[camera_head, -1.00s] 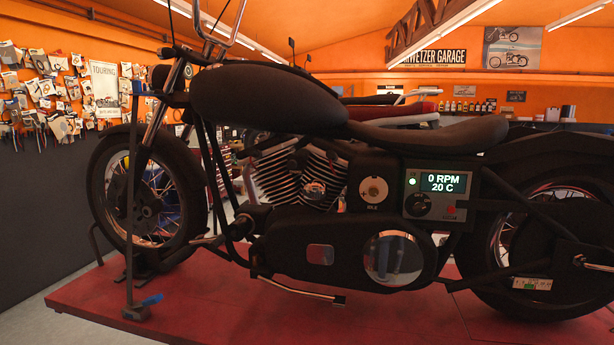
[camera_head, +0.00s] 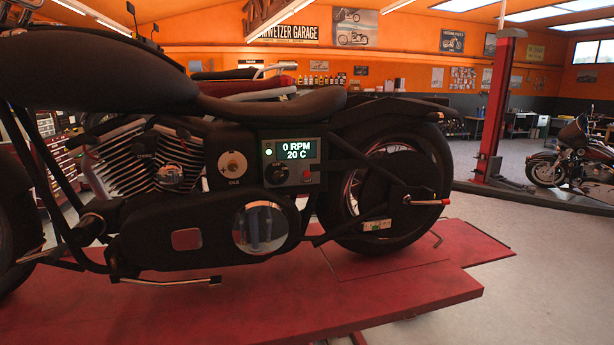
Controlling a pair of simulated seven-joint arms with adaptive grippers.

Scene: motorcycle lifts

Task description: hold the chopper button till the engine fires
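The black chopper (camera_head: 130,245) stands side-on on a red lift platform (camera_head: 395,300). A grey control box (camera_head: 288,165) is mounted below its seat. Its lit display (camera_head: 297,150) reads 0 RPM and 20 C. A small green light shows at the box's upper left. A black knob (camera_head: 276,174) sits below the display, and a small red button (camera_head: 306,176) is at the lower right. A round dial (camera_head: 232,165) is left of the box. Neither of my grippers is in view.
A red lift post (camera_head: 495,105) rises at the right. Another motorcycle (camera_head: 572,155) stands beyond it. Grey floor (camera_head: 480,200) is clear right of the platform. A long workbench runs along the back wall.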

